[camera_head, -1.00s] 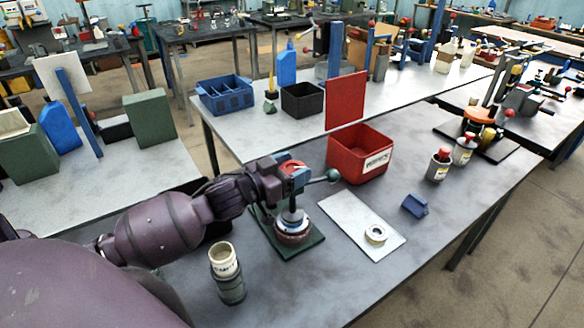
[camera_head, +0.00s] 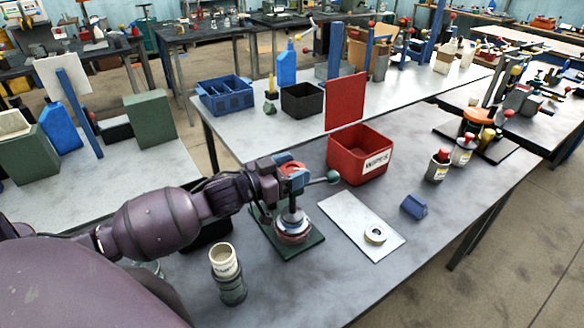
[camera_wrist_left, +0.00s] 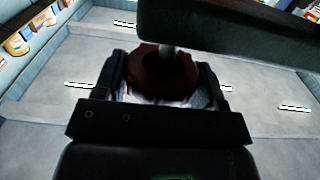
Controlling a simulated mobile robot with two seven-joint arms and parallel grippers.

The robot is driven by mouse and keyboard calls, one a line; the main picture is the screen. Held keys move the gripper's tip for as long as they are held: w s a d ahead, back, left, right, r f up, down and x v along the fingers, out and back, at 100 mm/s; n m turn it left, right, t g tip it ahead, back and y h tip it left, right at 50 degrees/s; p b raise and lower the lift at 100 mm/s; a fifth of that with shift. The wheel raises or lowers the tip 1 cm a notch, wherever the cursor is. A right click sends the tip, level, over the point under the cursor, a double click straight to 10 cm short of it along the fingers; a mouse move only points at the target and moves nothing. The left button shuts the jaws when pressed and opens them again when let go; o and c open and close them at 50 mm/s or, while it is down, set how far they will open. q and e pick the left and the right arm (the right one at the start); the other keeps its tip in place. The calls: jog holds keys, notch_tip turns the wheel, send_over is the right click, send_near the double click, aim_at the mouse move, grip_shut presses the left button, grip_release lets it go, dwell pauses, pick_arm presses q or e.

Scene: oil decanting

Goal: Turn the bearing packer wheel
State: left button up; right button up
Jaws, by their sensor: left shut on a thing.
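The bearing packer stands on a dark green base plate (camera_head: 312,241) on the grey table, with a round body (camera_head: 292,228) low down and a red wheel (camera_head: 291,167) on top. My left gripper (camera_head: 293,180) reaches in from the left and is shut on the wheel. In the left wrist view, the dark red round wheel (camera_wrist_left: 160,75) sits between the two fingers (camera_wrist_left: 162,88). A rod with a dark green knob (camera_head: 333,176) sticks out to the right of the gripper. The gripper partly hides the wheel and upper packer. My right gripper is not in view.
A red bin (camera_head: 352,168) stands behind the packer. A white plate (camera_head: 345,215) with a pale ring (camera_head: 375,234) lies to its right, near a blue block (camera_head: 414,207). A jar (camera_head: 228,275) stands at front left. The table's front right is clear.

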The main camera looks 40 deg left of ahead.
pick_arm(q)
jog(key=m+g+h+p, duration=0.1)
jog(key=m+h, duration=0.1)
jog(key=h, duration=0.1)
jog(key=shift+a+r+g, duration=0.1)
jog(key=shift+g, duration=0.2)
jog(key=shift+w+m+g+h, duration=0.1)
jog(key=shift+m+g+h, duration=0.8)
jog(key=shift+m+h, duration=0.15)
jog(key=m+g+h+b, duration=0.1)
jog(key=m+g+h, duration=0.2)
jog(key=g, duration=0.1)
jog(key=shift+m+g+h, duration=0.35)
jog(key=shift+g, duration=0.05)
jog(key=shift+m+g+h+b, duration=0.55)
jog(key=shift+m+g, duration=0.15)
jog(key=shift+g, duration=0.3)
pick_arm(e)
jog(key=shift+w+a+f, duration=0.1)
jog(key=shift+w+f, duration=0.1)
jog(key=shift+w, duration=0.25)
pick_arm(q)
jog(key=shift+m+g, duration=0.3)
jog(key=shift+g, duration=0.1)
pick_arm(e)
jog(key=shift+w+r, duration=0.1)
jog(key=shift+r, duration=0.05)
